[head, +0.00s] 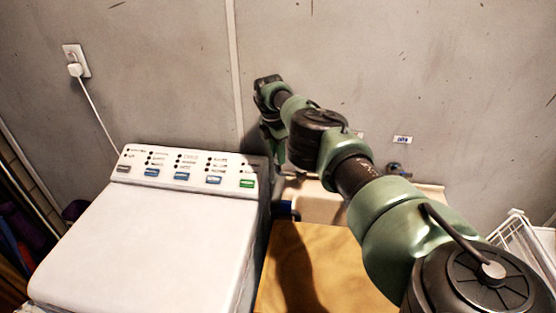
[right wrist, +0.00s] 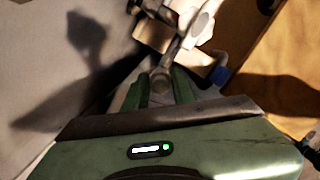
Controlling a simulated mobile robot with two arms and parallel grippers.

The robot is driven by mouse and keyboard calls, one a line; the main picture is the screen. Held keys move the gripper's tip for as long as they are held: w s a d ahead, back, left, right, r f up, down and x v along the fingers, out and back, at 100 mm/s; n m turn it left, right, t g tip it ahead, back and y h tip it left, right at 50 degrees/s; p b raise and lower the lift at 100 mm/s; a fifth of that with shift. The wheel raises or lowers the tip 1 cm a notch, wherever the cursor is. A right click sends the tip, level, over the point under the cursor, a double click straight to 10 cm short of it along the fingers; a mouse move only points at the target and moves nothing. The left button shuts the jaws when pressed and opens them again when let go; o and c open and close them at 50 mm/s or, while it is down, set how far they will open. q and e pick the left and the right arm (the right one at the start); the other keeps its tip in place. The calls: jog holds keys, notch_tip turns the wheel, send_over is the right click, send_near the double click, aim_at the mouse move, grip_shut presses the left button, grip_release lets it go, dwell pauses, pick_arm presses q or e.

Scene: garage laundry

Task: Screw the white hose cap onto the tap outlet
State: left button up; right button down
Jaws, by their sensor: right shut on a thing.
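My right gripper (head: 272,145) is at the wall behind the back right corner of the washer, pointing down. A dark blue tap-like fitting (head: 397,169) is on the wall to the right. My left gripper is out of view.
The white washer (head: 150,240) fills the left. A wooden top (head: 315,270) lies right of it, with a beige basin (head: 320,205) behind. A blue piece (head: 285,208) sits in the gap; blue also shows beside the fingers (right wrist: 220,74). A white rack (head: 520,240) stands far right.

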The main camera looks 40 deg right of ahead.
jog(key=c, duration=1.1)
grip_release()
notch_tip(320, 180, up, 4)
jog(key=p, duration=0.3)
jog(key=shift+a+f, duration=0.1)
jog(key=shift+f, duration=0.05)
jog(key=shift+w+a+r+b, duration=0.1)
jog(key=shift+a+r+b, duration=0.1)
jog(key=shift+r, duration=0.8)
jog(key=shift+a+r+b, duration=0.1)
jog(key=shift+r+b, duration=0.1)
jog(key=shift+r, duration=0.8)
